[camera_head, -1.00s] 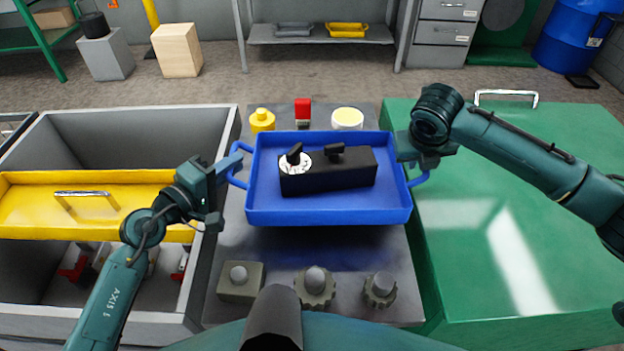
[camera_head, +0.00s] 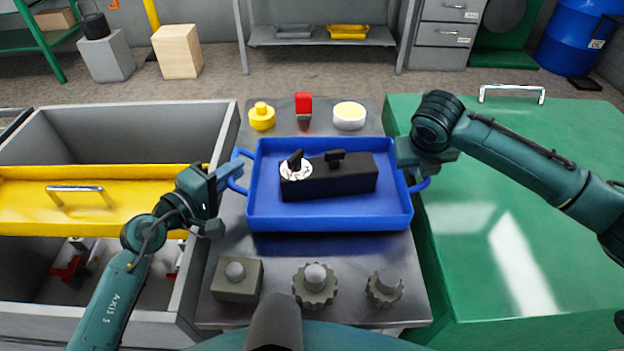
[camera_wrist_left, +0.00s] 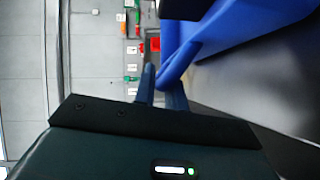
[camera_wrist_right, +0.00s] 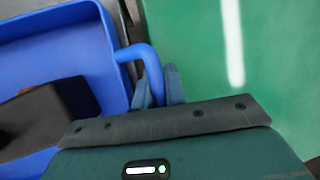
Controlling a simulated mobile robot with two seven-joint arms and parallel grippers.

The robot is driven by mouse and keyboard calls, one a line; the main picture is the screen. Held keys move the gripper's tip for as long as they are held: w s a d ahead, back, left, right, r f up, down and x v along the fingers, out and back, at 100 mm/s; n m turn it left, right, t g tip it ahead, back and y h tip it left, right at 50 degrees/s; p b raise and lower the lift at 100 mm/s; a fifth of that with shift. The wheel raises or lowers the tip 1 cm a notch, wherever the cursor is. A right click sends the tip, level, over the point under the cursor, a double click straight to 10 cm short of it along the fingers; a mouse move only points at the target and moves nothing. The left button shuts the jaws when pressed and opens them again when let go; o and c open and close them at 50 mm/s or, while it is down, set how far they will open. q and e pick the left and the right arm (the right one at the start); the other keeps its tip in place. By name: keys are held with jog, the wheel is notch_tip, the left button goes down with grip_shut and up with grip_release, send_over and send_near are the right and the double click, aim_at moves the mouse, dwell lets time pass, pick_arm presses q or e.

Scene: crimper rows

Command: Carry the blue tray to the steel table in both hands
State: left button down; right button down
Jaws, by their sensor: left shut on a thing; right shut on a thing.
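The blue tray (camera_head: 330,222) is level in the head view, over the middle of the grey steel table (camera_head: 335,250). I cannot tell whether its underside touches the table. A black box-like tool (camera_head: 340,181) with a white round dial and dark knobs lies in it. My left gripper (camera_head: 229,174) is shut on the tray's left handle, which also shows in the left wrist view (camera_wrist_left: 178,66). My right gripper (camera_head: 418,168) is shut on the right handle, seen between the fingers in the right wrist view (camera_wrist_right: 150,68).
A yellow knob (camera_head: 261,117), a red block (camera_head: 303,105) and a cream round piece (camera_head: 349,116) stand behind the tray. Several grey knobbed parts (camera_head: 316,285) stand in front. A yellow tray (camera_head: 120,207) over a grey bin is left; a green cabinet (camera_head: 500,220) is right.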

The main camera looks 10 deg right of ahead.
pick_arm(q)
jog(key=shift+f+b, duration=0.4)
jog(key=shift+f, duration=0.05)
pick_arm(e)
jog(key=shift+f, duration=0.5)
pick_arm(q)
jog(key=c, duration=1.5)
grip_release()
pick_arm(e)
jog(key=c, duration=1.5)
grip_release()
pick_arm(q)
jog(key=shift+o, duration=0.2)
pick_arm(e)
jog(key=shift+o, duration=0.2)
pick_arm(q)
jog(key=v, duration=1.2)
pick_arm(e)
jog(key=v, duration=1.2)
jog(key=shift+a+r, duration=0.1)
